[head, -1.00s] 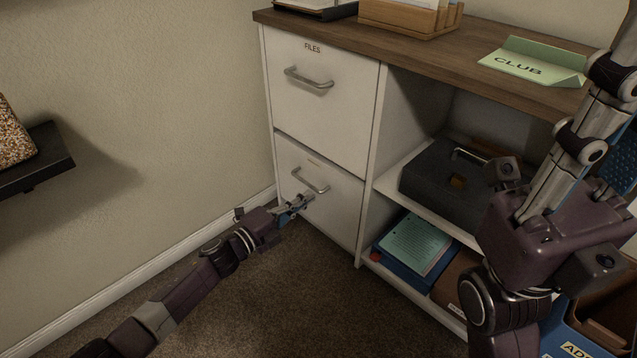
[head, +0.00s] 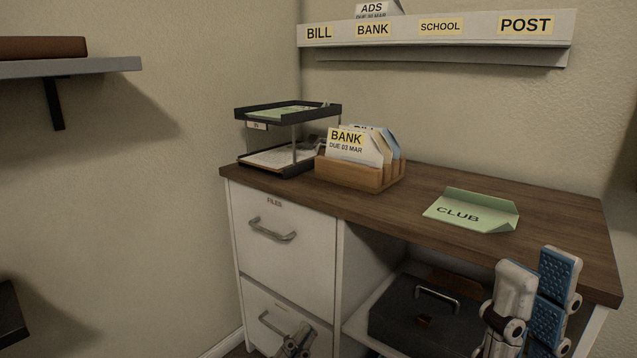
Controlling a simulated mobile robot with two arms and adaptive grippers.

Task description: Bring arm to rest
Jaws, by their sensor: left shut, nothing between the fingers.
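My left gripper (head: 299,342) shows at the bottom edge in front of the lower drawer, just below and right of its handle (head: 274,324). Its fingers are shut with nothing between them. Most of the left arm is out of view. My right gripper (head: 535,300) points upward at the lower right, in front of the cabinet. Its fingers are apart, one blue ridged pad faces me, and I see nothing between them.
The cabinet's upper FILES drawer (head: 279,236) is closed. On the desktop (head: 395,208) stand a black letter tray (head: 287,172), a wooden sorter (head: 362,174) with envelopes and a green CLUB folder (head: 471,211). A dark box (head: 428,315) sits on the shelf below. A wall shelf (head: 70,67) juts out at left.

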